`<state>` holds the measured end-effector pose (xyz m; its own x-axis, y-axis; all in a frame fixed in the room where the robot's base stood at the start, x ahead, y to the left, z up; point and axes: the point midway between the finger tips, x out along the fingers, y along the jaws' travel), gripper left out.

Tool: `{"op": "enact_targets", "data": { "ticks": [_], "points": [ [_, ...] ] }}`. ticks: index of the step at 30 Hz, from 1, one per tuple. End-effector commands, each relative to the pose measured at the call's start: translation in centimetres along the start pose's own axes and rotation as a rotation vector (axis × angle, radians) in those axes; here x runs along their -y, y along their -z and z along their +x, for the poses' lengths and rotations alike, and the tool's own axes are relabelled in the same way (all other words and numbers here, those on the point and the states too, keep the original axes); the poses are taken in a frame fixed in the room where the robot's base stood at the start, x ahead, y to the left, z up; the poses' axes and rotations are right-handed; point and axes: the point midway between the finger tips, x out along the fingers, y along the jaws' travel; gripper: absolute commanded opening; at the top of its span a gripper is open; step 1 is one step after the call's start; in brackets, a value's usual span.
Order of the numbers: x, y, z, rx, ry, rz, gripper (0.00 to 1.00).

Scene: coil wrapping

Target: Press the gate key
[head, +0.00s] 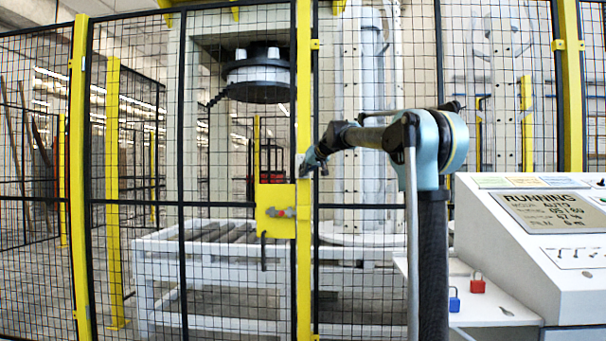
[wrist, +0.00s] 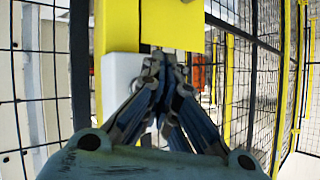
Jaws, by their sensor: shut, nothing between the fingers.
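A yellow plate (wrist: 170,22) shows just beyond the fingertips. The fingers hide part of the white box, and I cannot make out the gate key itself or tell whether the tips touch it.
Black mesh fence panels (head: 140,150) with yellow posts stand across the front. Behind them are a roller conveyor (head: 215,232) and a hanging dark ring (head: 262,80). At the right, a console (head: 545,225) reads RUNNING; a red padlock (head: 477,284) and a blue padlock (head: 454,301) rest on a white shelf.

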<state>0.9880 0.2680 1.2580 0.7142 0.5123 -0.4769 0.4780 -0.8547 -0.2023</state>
Motion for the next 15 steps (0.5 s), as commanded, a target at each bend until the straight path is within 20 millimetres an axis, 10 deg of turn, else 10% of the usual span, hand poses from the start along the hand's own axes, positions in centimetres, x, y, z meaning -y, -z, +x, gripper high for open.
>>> {"op": "enact_targets", "data": {
  "ticks": [15],
  "points": [
    [-0.35, 0.47, 0.40, 0.000, 0.000, 0.000, 0.00]
  ]
}}
